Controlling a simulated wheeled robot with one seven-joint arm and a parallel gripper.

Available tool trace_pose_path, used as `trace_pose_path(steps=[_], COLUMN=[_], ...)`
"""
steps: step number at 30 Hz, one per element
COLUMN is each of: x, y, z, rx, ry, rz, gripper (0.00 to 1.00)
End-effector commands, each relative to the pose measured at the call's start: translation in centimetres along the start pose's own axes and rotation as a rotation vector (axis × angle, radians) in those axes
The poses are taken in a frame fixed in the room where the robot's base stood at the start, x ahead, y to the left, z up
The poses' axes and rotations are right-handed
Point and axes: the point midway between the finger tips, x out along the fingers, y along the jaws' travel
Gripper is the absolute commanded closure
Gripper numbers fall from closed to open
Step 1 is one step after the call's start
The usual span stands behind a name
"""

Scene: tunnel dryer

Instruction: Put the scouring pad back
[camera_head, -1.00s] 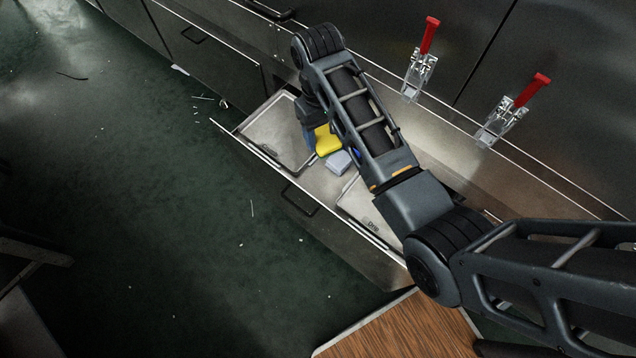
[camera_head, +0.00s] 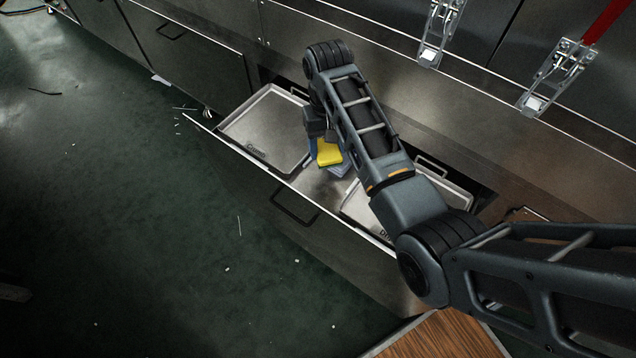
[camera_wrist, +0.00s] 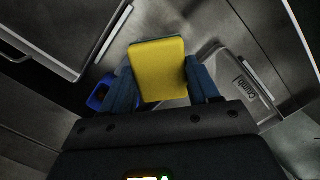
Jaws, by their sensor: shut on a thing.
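The yellow scouring pad (camera_head: 328,154) is between the fingers of my gripper (camera_head: 318,146), over the open drawer (camera_head: 312,186). In the wrist view the yellow pad (camera_wrist: 157,66) fills the space between the two blue fingers of my gripper (camera_wrist: 160,78), which is shut on it. A blue-grey block (camera_head: 341,168) shows partly from under the pad, in the middle of the drawer between two trays. I cannot tell whether the pad touches it.
A metal tray marked "Crumb" (camera_head: 235,133) lies in the drawer's left part. A second tray (camera_head: 358,217) lies at the right, partly behind my arm. A blue object (camera_wrist: 98,97) shows beside one finger. Clamps (camera_head: 440,25) stand on the machine behind.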

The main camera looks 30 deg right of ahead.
Motion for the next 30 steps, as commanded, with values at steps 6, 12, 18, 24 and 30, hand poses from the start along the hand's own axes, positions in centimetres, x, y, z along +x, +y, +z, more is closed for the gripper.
trace_pose_path(steps=[6, 12, 18, 24, 30], x=[-2.1, -2.9, -1.5, 1.1, 3.2], y=[5.5, 8.0, 6.6, 2.4, -1.4], z=[3.3, 5.2, 5.1, 4.4, 3.7], rx=[0.308, 0.466, 0.492, 0.49, 0.49], ry=[0.0, 0.0, 0.0, -0.001, 0.0], rz=[-0.036, -0.051, -0.054, -0.053, -0.053], gripper=[0.68, 0.68, 0.68, 0.68, 0.68])
